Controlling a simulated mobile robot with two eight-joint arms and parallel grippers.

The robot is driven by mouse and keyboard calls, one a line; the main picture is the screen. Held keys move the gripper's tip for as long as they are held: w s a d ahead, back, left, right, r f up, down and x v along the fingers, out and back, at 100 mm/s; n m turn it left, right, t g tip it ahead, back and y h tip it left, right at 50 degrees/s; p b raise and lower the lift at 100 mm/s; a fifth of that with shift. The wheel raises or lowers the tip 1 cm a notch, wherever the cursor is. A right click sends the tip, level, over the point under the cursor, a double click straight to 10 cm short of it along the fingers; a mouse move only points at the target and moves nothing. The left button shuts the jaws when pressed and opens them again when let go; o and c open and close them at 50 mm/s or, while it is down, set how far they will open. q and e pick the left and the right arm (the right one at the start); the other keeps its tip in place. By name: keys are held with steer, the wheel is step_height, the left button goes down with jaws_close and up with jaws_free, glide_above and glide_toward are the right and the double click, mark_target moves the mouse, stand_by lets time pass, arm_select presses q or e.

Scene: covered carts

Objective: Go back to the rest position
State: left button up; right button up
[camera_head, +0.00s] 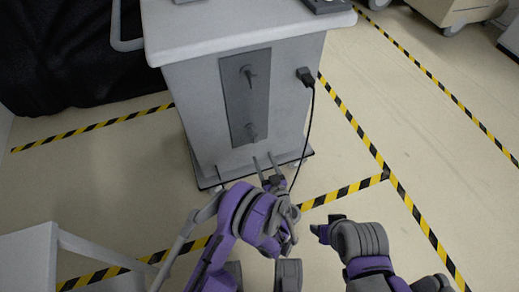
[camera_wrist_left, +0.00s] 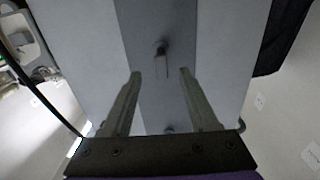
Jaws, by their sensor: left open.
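My left gripper (camera_head: 264,160) is in front of the lower part of the grey cart (camera_head: 195,95). Its two fingers are apart with nothing between them, as the left wrist view (camera_wrist_left: 158,75) also shows. In that view the fingers point at the cart's dark panel, and a small hook (camera_wrist_left: 161,62) appears beyond them, between the tips. My right gripper (camera_head: 322,230) is at the lower middle right over the floor, turned to the left. Its fingers are too small and dark to tell their opening.
The cart's dark panel (camera_head: 246,100) carries two hooks. A black plug (camera_head: 305,75) with a hanging cable is beside it. Black covering (camera_head: 60,60) is at upper left, a white table (camera_head: 28,262) at lower left.

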arm_select(q)
steer(key=shift+v, duration=0.8)
steer(key=shift+r, duration=0.1)
